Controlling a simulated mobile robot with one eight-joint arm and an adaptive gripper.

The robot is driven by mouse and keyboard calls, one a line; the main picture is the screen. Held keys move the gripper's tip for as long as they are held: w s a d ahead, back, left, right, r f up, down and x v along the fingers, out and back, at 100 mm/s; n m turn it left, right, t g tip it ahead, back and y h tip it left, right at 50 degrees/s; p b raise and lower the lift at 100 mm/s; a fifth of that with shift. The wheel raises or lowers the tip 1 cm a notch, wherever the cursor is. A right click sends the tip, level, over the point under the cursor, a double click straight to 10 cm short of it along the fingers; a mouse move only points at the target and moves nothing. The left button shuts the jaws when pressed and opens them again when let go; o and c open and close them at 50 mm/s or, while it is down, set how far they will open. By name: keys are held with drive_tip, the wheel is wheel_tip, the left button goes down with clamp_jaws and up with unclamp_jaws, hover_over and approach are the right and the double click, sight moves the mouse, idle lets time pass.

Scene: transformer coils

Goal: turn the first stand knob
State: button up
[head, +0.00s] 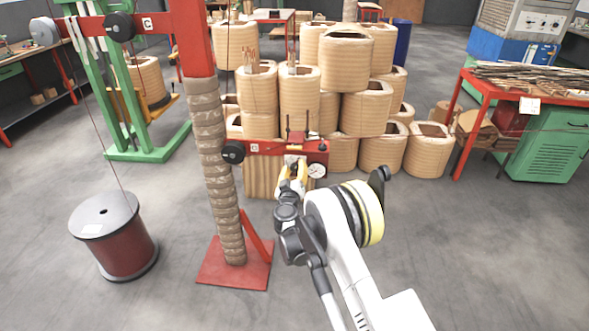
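A red stand with a wrapped column (217,160) rises left of centre from a red base plate (234,265). A round black knob (233,151) sits at the left end of the stand's red crossbar (268,147), by a small C label. Another round black knob (120,26) with a C label is higher up at the left. My gripper (294,162), with yellow parts, is at the right part of the crossbar, by a white piece and a round dial (317,170). It is right of the lower knob and apart from it. Its fingertips are too small to read.
A dark red wire spool (118,245) stands on the floor at left. A green stand (152,130) is behind it. Stacked wrapped coils (347,66) fill the area behind the crossbar. A red table (520,100) is at right. The floor at front right is clear.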

drive_tip(key=s, duration=1.2)
drive_tip(key=shift+a, duration=0.2)
drive_tip(key=d+r+m+g+h, duration=0.2)
drive_tip(key=d+r, duration=0.7)
drive_tip(key=r, duration=0.1)
drive_tip(key=s+d+r+m+g+h, duration=0.15)
drive_tip(key=s+d+r+g, duration=0.25)
drive_tip(key=s+d+r, duration=0.55)
drive_tip(key=s+d+f+m+g+y, duration=0.1)
drive_tip(key=s+d+g+y, duration=0.1)
drive_tip(key=s, duration=1.2)
drive_tip(key=s+d+f+m+g+y, duration=0.1)
drive_tip(key=s+d+g+y, duration=0.1)
drive_tip(key=s, duration=1.3)
drive_tip(key=d+g, duration=0.1)
drive_tip(key=d, duration=0.1)
drive_tip(key=shift+d, duration=0.4)
drive_tip(key=shift+s, duration=0.1)
